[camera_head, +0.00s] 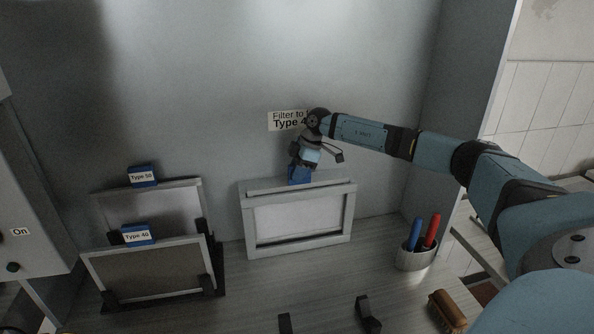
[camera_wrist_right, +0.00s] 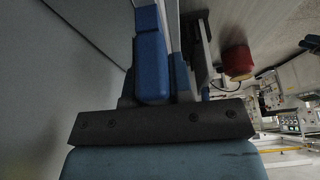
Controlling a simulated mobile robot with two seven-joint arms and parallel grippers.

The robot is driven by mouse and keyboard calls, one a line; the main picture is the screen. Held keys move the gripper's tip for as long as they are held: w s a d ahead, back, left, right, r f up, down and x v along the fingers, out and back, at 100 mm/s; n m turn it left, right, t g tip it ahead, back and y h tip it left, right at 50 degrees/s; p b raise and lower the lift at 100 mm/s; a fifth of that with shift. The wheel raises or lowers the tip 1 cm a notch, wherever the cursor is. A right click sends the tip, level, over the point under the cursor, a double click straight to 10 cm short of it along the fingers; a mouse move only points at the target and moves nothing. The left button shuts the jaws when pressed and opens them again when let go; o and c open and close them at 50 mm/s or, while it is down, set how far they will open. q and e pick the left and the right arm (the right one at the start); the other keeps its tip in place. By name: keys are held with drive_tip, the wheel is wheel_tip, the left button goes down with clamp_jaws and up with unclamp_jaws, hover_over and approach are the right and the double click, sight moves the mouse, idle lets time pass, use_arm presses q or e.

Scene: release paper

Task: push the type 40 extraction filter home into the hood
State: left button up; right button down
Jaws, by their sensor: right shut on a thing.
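The hood's grey frame (camera_head: 247,228) stands on the worktop against the back wall, with a pale panel inside it. My right gripper (camera_head: 304,160) is above its top edge, shut on a blue handle block (camera_head: 299,176). That block, attached at the frame's top, also shows between the fingers in the right wrist view (camera_wrist_right: 152,65). Its label is not visible, and I cannot tell how deep that panel sits. A filter with a blue tab reading Type 40 (camera_head: 137,234) stands in a black rack at the left. My left gripper is not in view.
A second filter, tagged Type 50 (camera_head: 142,176), stands behind the Type 40 one. A wall label (camera_head: 286,121) is partly hidden by my arm. A pen cup (camera_head: 417,256) and a brush (camera_head: 447,311) are at right; two dark posts (camera_head: 367,313) rise at the front.

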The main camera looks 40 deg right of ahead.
sight(297, 184)
drive_tip(key=shift+f+b, duration=0.35)
drive_tip(key=shift+f, duration=1.25)
drive_tip(key=c, duration=0.9)
unclamp_jaws()
drive_tip(key=shift+f, duration=0.1)
drive_tip(key=shift+s, duration=0.1)
drive_tip(key=b+v, duration=0.2)
drive_tip(key=v, duration=1.2)
